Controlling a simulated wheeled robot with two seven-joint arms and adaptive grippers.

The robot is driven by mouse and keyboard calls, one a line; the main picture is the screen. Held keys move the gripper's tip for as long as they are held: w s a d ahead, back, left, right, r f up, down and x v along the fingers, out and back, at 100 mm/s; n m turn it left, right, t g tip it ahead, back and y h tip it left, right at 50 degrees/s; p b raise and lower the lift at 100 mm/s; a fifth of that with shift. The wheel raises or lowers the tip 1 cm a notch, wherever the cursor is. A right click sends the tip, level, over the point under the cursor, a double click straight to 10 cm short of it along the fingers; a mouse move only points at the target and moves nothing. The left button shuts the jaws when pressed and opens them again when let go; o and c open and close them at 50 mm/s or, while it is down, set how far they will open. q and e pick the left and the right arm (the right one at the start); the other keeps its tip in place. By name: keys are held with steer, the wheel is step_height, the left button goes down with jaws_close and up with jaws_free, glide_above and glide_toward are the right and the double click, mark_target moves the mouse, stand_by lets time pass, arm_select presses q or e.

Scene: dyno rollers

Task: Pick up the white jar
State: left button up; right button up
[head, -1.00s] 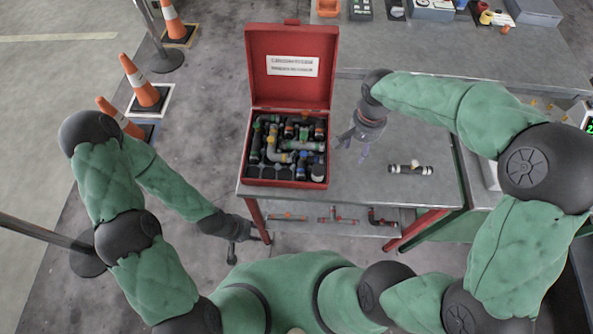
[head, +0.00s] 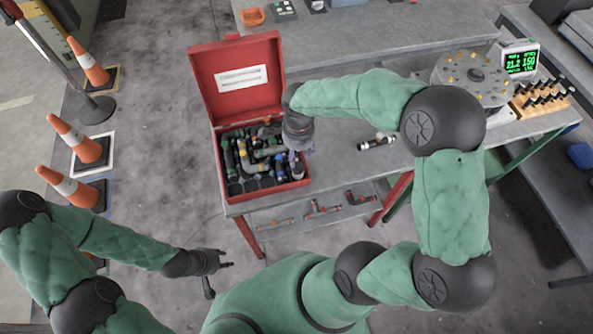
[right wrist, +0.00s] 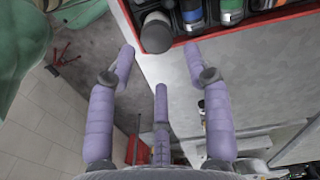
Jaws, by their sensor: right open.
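I cannot make out a white jar for certain in either view now. A short black fitting with pale bands (head: 376,142) lies on the grey table, right of my right gripper. My right gripper (head: 303,152) is at the right edge of the red toolbox (head: 305,183), partly hidden by its own wrist.
The toolbox lid (head: 240,77) stands open; several pipe fittings fill the box. A round plate (head: 472,80) and a green-lit display (head: 521,61) stand at the table's right. Fittings lie on the lower shelf (head: 320,212). Traffic cones (head: 75,140) stand left.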

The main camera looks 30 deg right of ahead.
mark_target(297, 167)
steer(key=f, duration=0.2)
steer(key=f+b, duration=0.1)
steer(key=f, duration=0.4)
steer(key=shift+s+a+f+b, duration=0.1)
steer(key=shift+a+f+b, duration=0.15)
steer(key=shift+f+b, duration=0.1)
steer(key=shift+r, duration=0.1)
steer(key=shift+c, duration=0.3)
steer(key=c, duration=0.9)
